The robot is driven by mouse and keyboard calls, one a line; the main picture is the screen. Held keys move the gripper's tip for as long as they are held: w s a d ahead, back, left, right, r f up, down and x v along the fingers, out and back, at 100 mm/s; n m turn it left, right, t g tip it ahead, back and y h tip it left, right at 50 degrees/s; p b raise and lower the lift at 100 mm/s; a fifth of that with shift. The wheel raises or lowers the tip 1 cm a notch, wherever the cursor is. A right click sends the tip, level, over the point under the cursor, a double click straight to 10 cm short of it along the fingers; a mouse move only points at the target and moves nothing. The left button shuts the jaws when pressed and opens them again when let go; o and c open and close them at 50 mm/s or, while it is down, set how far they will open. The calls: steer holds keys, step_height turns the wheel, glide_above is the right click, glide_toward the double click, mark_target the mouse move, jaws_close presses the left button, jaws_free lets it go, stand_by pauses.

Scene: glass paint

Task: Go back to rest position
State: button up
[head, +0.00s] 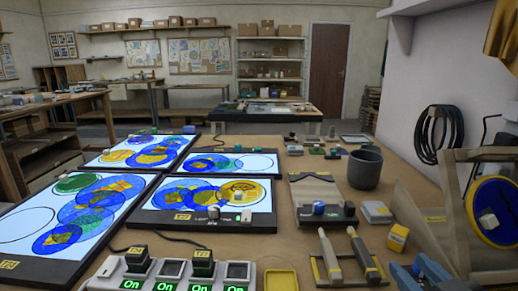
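My gripper is not in view, and I cannot make out any part of my arm. The workbench (300,245) in front of me holds several lit panels with blue and yellow glass discs. One lit panel (25,193) lies at the left and a smaller one (262,213) lies in the middle, marked T23. A switch box (150,270) at the front edge has several green "On" displays.
A dark grey cup (365,168) stands at the right of the bench. Two handled tools (330,255) lie on a holder near the front. A blue disc (495,211) leans in a wooden stand at the far right. Blue tools (428,273) lie at the bottom right.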

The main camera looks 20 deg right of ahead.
steer(key=s+a+f+m+g, duration=0.1)
steer(key=s+a+f+m, duration=0.1)
steer(key=s+a+f, duration=0.4)
steer(key=s+a+n+y+p, duration=0.1)
steer(key=s+a, duration=0.1)
steer(key=s, duration=0.8)
steer(key=s+a+y+p, duration=0.1)
steer(key=s+a+y, duration=0.1)
steer(key=s, duration=0.9)
steer(key=shift+a+r+n, duration=0.2)
steer(key=shift+a+n, duration=0.2)
steer(key=shift+a, duration=0.2)
steer(key=shift+s, duration=0.1)
stand_by(0.7)
